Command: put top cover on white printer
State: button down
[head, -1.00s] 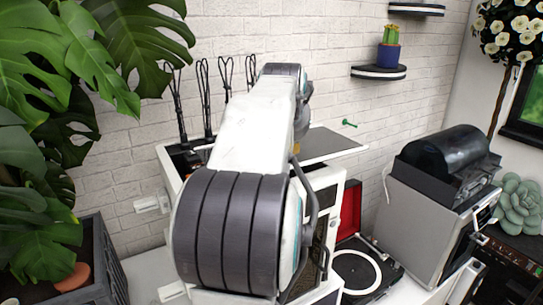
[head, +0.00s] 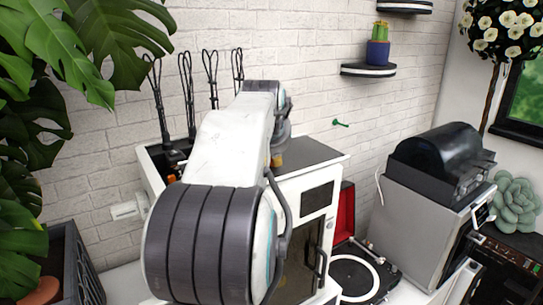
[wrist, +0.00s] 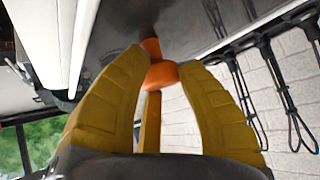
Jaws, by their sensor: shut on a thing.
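The white printer (head: 338,190) stands against the brick wall in the head view, partly hidden behind my arm. The top cover (head: 312,153), a flat dark grey panel with a pale edge, lies level at the right part of the printer's top. I cannot tell whether it touches all round. The left part of the top looks open, with dark and orange parts inside. In the wrist view, my gripper (wrist: 172,58) has its yellow fingers closed around an orange piece (wrist: 162,75) against the grey cover (wrist: 205,18). In the head view, only a yellow bit of my gripper (head: 277,158) shows.
Black looped cables (head: 186,90) rise behind the printer. A turntable (head: 355,278) and a grey machine with a black top (head: 425,215) stand at the right. A large leafy plant (head: 75,50) is at the left. A shelf with a cactus (head: 378,50) hangs above.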

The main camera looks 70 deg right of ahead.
jog(key=c, duration=0.9)
grip_release()
jog(key=v, duration=1.2)
